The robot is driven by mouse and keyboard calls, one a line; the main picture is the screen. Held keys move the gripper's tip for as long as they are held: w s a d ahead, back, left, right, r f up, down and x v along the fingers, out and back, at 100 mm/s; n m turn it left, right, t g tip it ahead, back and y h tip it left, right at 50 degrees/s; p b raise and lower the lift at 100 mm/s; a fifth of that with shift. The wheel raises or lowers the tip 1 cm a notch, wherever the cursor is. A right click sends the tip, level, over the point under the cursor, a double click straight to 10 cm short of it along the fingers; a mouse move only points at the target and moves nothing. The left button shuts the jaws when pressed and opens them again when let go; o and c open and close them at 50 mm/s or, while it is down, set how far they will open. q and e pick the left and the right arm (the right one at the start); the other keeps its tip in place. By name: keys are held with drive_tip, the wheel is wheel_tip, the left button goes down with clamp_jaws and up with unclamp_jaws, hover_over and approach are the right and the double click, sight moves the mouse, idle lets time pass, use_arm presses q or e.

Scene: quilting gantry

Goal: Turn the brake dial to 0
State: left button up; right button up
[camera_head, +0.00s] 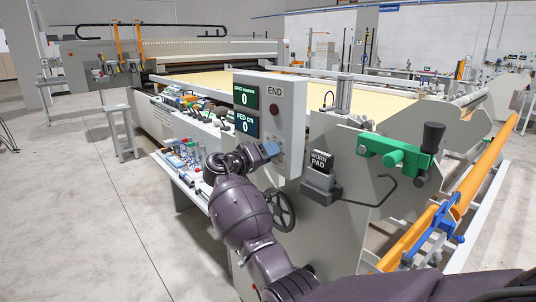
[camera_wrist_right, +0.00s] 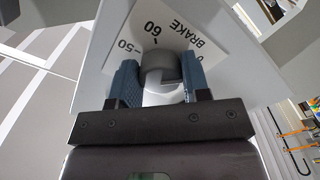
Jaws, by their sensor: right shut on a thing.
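The brake dial (camera_wrist_right: 160,66) is a grey round knob on a white plate (camera_wrist_right: 186,22) in the right wrist view. The plate reads BRAKE, with 60, 50 and part of a 0 around the knob, seen upside down or tilted. My right gripper (camera_wrist_right: 158,80) has its two blue fingers on either side of the dial and is shut on it. I cannot tell where the dial points. In the head view my right gripper (camera_head: 268,150) reaches the side of the grey control box (camera_head: 291,110) and hides the dial. My left gripper is not in view.
The box carries a DRAG newtons display (camera_head: 245,98) and a FED cm display (camera_head: 246,124), both showing 0. A handwheel (camera_head: 280,210) sits below my wrist. A WORN PAD holder (camera_head: 320,180) and a green clamp (camera_head: 394,153) are to the right. Open floor lies left.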

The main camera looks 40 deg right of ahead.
drive_tip(key=o, duration=0.9)
drive_tip(key=shift+o, duration=0.2)
drive_tip(key=shift+a, duration=0.1)
drive_tip(key=a, duration=1)
drive_tip(key=shift+s+a+b, duration=0.3)
drive_tip(key=shift+s, duration=0.15)
